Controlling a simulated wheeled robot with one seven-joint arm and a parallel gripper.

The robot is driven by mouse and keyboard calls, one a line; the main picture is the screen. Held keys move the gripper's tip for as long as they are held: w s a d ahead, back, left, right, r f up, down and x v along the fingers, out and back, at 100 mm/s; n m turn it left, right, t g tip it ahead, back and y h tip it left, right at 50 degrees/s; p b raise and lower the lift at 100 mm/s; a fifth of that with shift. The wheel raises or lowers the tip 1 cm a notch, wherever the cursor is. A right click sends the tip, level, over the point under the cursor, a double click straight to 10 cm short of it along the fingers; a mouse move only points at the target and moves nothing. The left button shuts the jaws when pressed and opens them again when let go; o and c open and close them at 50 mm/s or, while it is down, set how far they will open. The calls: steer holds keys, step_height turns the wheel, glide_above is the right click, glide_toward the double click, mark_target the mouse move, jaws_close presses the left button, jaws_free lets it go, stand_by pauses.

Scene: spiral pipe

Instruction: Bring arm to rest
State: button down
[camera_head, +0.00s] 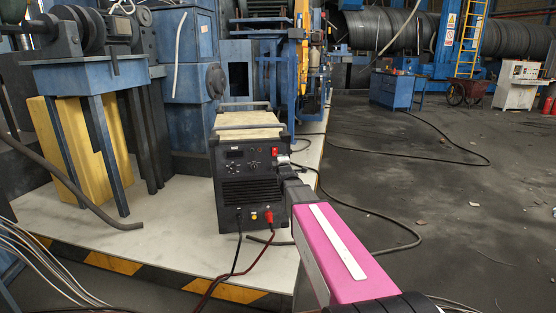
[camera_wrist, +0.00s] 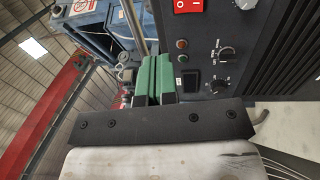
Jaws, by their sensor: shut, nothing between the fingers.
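My arm, with a pink link, reaches forward from the lower right in the head view. My gripper (camera_head: 284,161) is small there, close to the upper right of the front panel of a black power-source box (camera_head: 250,190). In the wrist view my gripper's green finger pads (camera_wrist: 154,78) are pressed together with nothing between them. The box's panel (camera_wrist: 238,30) fills the right side of that view, with a red rocker switch (camera_wrist: 187,6), knobs and small buttons. The fingers appear beside the panel; I cannot tell whether they touch it.
The box stands on a white platform with a yellow-black striped edge (camera_head: 120,263). Red and black cables (camera_head: 243,262) run from its front. A blue table (camera_head: 90,75) with machinery is at left. The dark floor at right is open, with a long cable (camera_head: 450,158) across it.

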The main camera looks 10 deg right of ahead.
steer(key=s+f+m+g, duration=0.9)
steer(key=s+f, duration=0.5)
steer(key=f, duration=0.2)
steer(key=s+f+m+g, duration=0.4)
steer(key=s+g, duration=0.1)
steer(key=s, duration=0.6)
steer(key=s+a+f+m+g, duration=0.1)
steer(key=s+f+m+g, duration=0.4)
steer(key=s, duration=0.6)
steer(key=shift+s, duration=0.4)
